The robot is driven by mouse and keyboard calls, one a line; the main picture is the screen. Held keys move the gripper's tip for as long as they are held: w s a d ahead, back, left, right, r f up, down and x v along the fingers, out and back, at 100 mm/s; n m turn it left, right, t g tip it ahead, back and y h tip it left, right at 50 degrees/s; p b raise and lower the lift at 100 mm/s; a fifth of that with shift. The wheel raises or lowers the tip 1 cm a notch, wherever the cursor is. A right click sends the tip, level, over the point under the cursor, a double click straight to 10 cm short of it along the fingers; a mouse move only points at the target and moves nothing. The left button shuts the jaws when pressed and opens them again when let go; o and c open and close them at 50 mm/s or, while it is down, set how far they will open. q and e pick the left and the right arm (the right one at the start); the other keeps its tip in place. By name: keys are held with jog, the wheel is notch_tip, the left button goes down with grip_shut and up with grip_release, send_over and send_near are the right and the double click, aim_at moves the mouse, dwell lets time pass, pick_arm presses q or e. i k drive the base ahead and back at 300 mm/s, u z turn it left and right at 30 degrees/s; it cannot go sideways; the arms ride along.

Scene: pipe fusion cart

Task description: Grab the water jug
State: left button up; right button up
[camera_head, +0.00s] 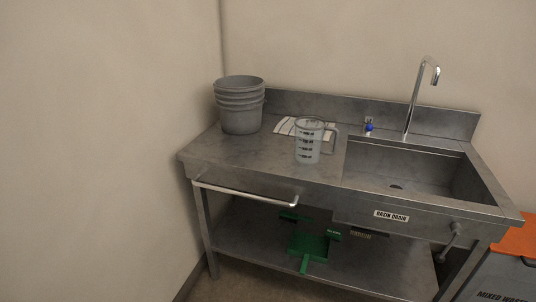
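The water jug (308,143) is a clear, see-through measuring jug with dark markings. It stands upright on the metal counter (265,158), left of the sink, with its handle (331,139) pointing right. A striped cloth (290,126) lies flat just behind it. Neither of my grippers shows in the head view.
A stack of grey buckets (240,108) stands on the counter's left. The sink basin (410,171) has a tall curved faucet (415,95) and a blue-handled valve (369,127). A rail (245,195) runs along the front edge. A green item (309,246) sits on the lower shelf; an orange-topped bin (515,240) stands right.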

aim_at(309, 130)
jog(key=u, duration=1.35)
jog(key=i, duration=1)
jog(key=z, duration=0.95)
jog(key=i, duration=0.55)
jog(key=z, duration=0.5)
